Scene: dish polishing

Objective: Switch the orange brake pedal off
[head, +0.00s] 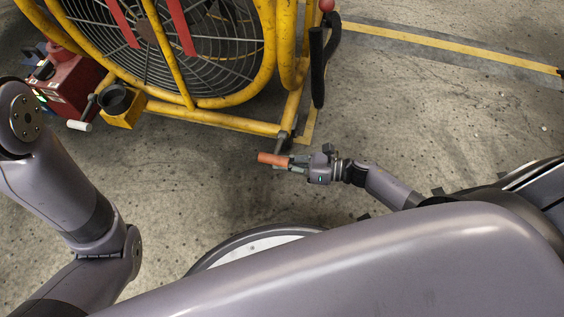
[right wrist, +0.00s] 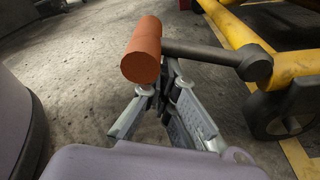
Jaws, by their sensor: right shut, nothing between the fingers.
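The orange brake pedal (head: 271,158) is a short cylinder on a dark rod, low at the near corner of the yellow fan frame. It also shows in the right wrist view (right wrist: 142,52), with its rod running right to a dark pivot by a wheel. My right gripper (head: 288,164) is right at the pedal; in the right wrist view its fingertips (right wrist: 168,80) are closed together, empty, just below the pedal and rod. I cannot tell whether they touch. My left arm comes in from the left, but its gripper is out of view.
The large fan in a yellow tubular frame (head: 200,104) stands at the top left. A red box (head: 68,80) is beside it. A black wheel (right wrist: 283,112) is close to the pedal rod. A yellow floor line (head: 440,44) crosses the upper right. Concrete floor right of the fan is free.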

